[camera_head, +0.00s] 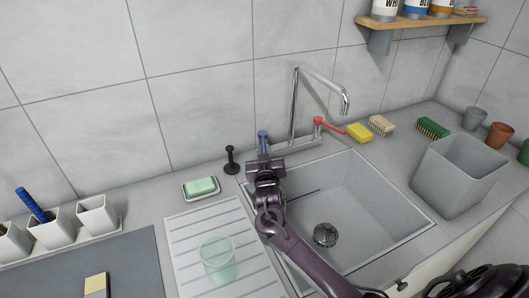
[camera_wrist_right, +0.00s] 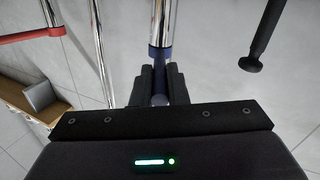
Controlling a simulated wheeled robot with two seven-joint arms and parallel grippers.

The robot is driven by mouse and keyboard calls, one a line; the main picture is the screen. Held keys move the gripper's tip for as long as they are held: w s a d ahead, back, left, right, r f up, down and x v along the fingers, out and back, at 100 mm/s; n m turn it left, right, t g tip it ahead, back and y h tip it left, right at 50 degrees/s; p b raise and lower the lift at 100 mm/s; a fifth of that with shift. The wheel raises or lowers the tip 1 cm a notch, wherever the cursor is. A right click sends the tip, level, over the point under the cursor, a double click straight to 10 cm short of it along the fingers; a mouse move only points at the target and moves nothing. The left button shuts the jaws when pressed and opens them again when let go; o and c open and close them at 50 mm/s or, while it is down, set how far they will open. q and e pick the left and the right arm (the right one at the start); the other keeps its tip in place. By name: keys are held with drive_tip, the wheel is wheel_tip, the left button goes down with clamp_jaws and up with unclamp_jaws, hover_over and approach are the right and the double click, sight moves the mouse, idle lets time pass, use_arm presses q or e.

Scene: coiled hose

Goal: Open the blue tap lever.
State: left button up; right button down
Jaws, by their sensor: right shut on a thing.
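The blue tap lever (camera_head: 263,138) is on the left side of the chrome tap (camera_head: 295,100), behind the sink. My right gripper (camera_head: 264,163) reaches over the sink to it from the front. In the right wrist view my gripper (camera_wrist_right: 161,88) is shut on the blue lever (camera_wrist_right: 162,58), just below its chrome post. The fingers hide part of the lever. The red tap lever (camera_head: 330,125) is on the right side of the tap and also shows in the wrist view (camera_wrist_right: 32,37). My left gripper is not in view.
A black upright stopper (camera_head: 231,160) and green soap in a dish (camera_head: 201,187) stand left of the tap. A clear green cup (camera_head: 218,262) is on the drainboard. A yellow sponge (camera_head: 359,133), brushes and a grey bin (camera_head: 460,175) are to the right. The sink basin (camera_head: 370,205) has free room.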

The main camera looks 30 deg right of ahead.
drive_tip(key=shift+w+a+m+g+h+b, duration=0.2)
drive_tip(key=shift+a+m+g+h+b, duration=0.2)
drive_tip(key=shift+m+h, duration=0.3)
drive_tip(key=c, duration=1.4)
unclamp_jaws()
drive_tip(key=shift+c, duration=0.2)
drive_tip(key=shift+s+a+f, duration=0.15)
drive_tip(key=shift+s+a, duration=0.1)
drive_tip(key=shift+s, duration=0.15)
drive_tip(key=b+v, duration=0.1)
drive_tip(key=v, duration=0.6)
